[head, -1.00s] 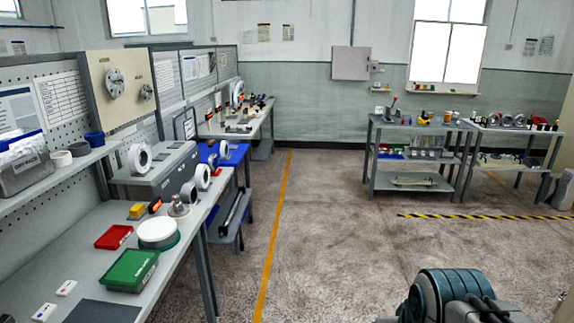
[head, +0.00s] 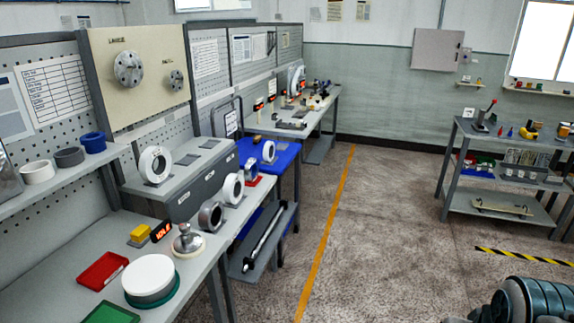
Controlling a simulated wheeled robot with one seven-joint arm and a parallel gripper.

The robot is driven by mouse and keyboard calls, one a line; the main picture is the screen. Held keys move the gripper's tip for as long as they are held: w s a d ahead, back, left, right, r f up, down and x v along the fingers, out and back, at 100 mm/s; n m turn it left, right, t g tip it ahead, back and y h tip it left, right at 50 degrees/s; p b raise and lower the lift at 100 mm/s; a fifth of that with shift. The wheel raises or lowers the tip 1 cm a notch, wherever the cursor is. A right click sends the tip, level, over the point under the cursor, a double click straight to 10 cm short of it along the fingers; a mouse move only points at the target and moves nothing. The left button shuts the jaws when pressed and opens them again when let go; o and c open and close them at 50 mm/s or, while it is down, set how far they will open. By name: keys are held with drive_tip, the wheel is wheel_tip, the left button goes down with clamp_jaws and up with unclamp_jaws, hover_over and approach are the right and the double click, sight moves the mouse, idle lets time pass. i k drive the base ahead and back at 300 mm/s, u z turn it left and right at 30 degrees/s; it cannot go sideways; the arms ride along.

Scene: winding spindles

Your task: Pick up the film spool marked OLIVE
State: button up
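Several film spools stand on edge, and no marking on them is readable, so I cannot tell which is OLIVE. A white spool (head: 146,165) stands on a grey cabinet at the left. A grey spool (head: 202,217) and a white spool (head: 225,188) stand along the right edge of the near bench. Another white spool (head: 263,151) stands over the blue-topped cart. My gripper is not in view; only a teal and grey part of my arm shows at the lower right.
The near bench (head: 60,243) holds a red tray (head: 102,271), a green tray (head: 108,315), a white round stack (head: 148,276) and a metal-knobbed piece (head: 188,240). A shelf with three rings is above. Open floor (head: 390,230) lies right of the bench; a shelving table (head: 500,205) stands beyond.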

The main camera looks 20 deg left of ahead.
sight(233, 188)
drive_tip(key=u, duration=0.2)
drive_tip(key=i, duration=1.5)
drive_tip(key=u, duration=1.05)
drive_tip(key=i, duration=1.95)
drive_tip(key=u, duration=0.65)
